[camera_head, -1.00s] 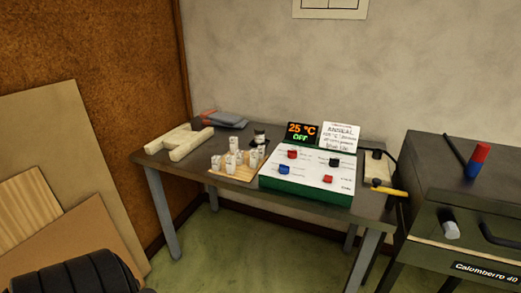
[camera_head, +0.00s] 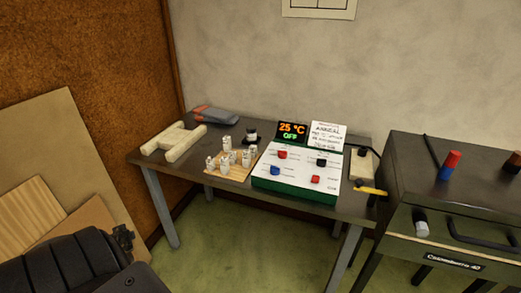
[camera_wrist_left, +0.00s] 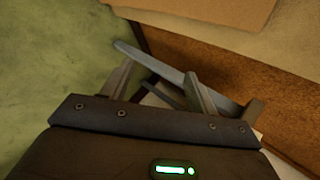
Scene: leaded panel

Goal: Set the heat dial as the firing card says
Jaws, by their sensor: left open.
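A control box (camera_head: 262,184) with a white top and green sides stands on the table, carrying several red, blue and black knobs. Which knob is the heat dial is too small to read. Its display (camera_head: 291,132) reads 25 °C and OFF. The firing card (camera_head: 326,136) stands upright behind the box, headed ANNEAL; its smaller lines are not legible. My left gripper (camera_wrist_left: 160,88) is open and empty in the left wrist view, above the floor near the table leg. In the head view my left arm is at the lower left, away from the box. My right gripper is not in view.
The table (camera_head: 300,208) also holds a wooden H-shaped stand (camera_head: 172,142), a board of small white pieces (camera_head: 230,162) and a dark jar (camera_head: 251,136). A kiln (camera_head: 450,215) stands at right. Boards (camera_head: 50,150) lean at left. Floor before the table is clear.

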